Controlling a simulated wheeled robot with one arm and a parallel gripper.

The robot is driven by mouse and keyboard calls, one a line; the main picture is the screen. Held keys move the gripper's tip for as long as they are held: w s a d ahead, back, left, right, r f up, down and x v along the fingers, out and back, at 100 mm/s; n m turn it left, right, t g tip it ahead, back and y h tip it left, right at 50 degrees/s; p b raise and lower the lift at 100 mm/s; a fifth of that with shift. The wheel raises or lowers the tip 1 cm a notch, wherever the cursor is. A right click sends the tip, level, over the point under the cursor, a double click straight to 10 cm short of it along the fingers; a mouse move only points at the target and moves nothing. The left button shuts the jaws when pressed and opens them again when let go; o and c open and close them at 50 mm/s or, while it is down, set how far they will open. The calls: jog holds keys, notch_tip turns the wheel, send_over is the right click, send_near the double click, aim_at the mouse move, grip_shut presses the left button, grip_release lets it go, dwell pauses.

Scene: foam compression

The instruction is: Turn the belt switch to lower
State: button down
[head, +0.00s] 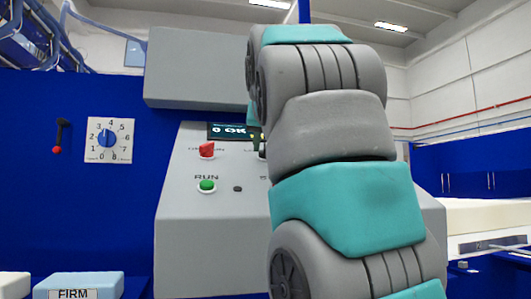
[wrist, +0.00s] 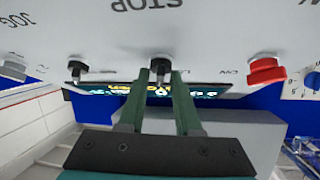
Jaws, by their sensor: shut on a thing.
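My gripper (wrist: 160,75) is in the wrist view, which shows the panel upside down. Its two green fingers are closed on the sides of a small black switch knob (wrist: 161,62) on the grey panel. This knob looks like the belt switch. Its lettering is mostly covered by the fingers, and I cannot read which way it points. In the head view my arm hides most of the gripper and the knob.
A red knob (head: 207,150) and a green RUN button (head: 207,186) are on the sloped console (head: 190,240). Another black knob (wrist: 77,69) sits beside the held one. A numbered dial (head: 108,139) is on the blue wall. A FIRM foam block (head: 85,284) lies lower left.

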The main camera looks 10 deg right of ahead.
jog(key=n+y+p, duration=0.1)
jog(key=n, duration=0.1)
jog(key=n+y+p, duration=0.1)
jog(key=shift+s+d+r+n+y, duration=0.1)
jog(key=shift+d+r+n+y, duration=0.05)
jog(key=shift+n+y, duration=0.25)
jog(key=n+y+p, duration=0.2)
jog(key=n, duration=0.1)
jog(key=shift+d+r, duration=0.1)
jog(key=n+y+p, duration=0.1)
jog(key=n, duration=0.1)
jog(key=n+g+y+p, duration=0.1)
jog(key=n+y+p, duration=0.1)
jog(key=shift+d+n+g, duration=0.1)
jog(key=shift+n+g, duration=0.2)
jog(key=shift+f+n+g+y+p, duration=0.3)
jog(key=shift+n+y+p, duration=0.1)
jog(key=shift+n+p, duration=0.35)
jog(key=c, duration=0.9)
grip_release()
jog(key=shift+d+r, duration=0.1)
jog(key=shift+d, duration=0.05)
